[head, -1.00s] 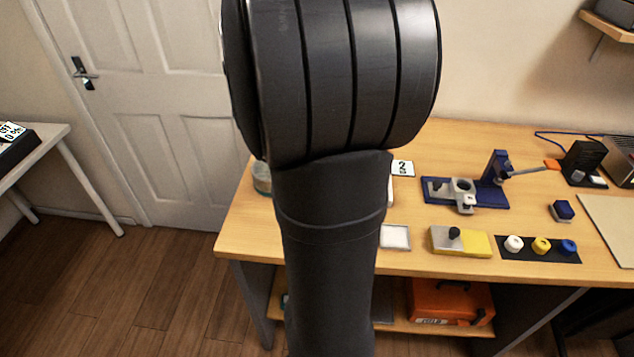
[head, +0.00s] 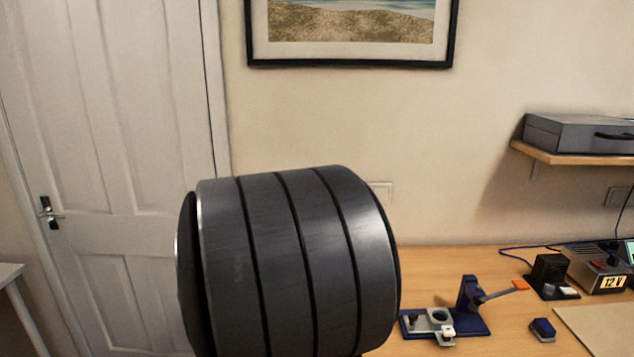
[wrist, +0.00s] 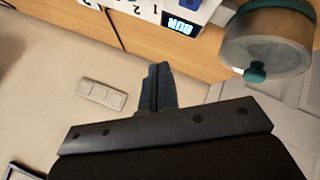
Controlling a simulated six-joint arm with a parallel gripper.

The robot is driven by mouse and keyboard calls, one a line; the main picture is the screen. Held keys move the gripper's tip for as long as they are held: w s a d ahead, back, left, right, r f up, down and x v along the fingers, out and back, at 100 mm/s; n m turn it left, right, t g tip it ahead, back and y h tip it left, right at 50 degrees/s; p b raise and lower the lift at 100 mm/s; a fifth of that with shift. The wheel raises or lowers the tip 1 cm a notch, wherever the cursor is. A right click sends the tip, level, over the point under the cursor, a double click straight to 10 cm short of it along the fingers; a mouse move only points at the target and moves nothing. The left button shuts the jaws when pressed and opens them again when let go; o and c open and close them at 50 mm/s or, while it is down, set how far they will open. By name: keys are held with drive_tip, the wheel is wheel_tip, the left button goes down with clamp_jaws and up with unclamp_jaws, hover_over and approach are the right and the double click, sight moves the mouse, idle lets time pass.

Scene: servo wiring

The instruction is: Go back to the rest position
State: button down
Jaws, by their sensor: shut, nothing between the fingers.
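My gripper (wrist: 157,90) shows in the wrist view with its two dark fingers together and nothing between them. It is held clear of everything, against the pale wall, with the wooden bench (wrist: 150,45) beyond it. In the head view my dark arm link fills the lower middle and the gripper is out of sight. A blue fixture (head: 478,319) with a lever tipped in orange stands on the bench to the right of my arm.
A blue block (head: 542,329), a black stand (head: 549,275) and a 12 V power unit (head: 598,281) sit on the bench. A grey case (head: 578,135) lies on a wall shelf. In the wrist view, a round container (wrist: 272,42) with a green knob is at upper right.

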drive_tip(key=shift+r, duration=0.95)
drive_tip(key=shift+f, duration=0.1)
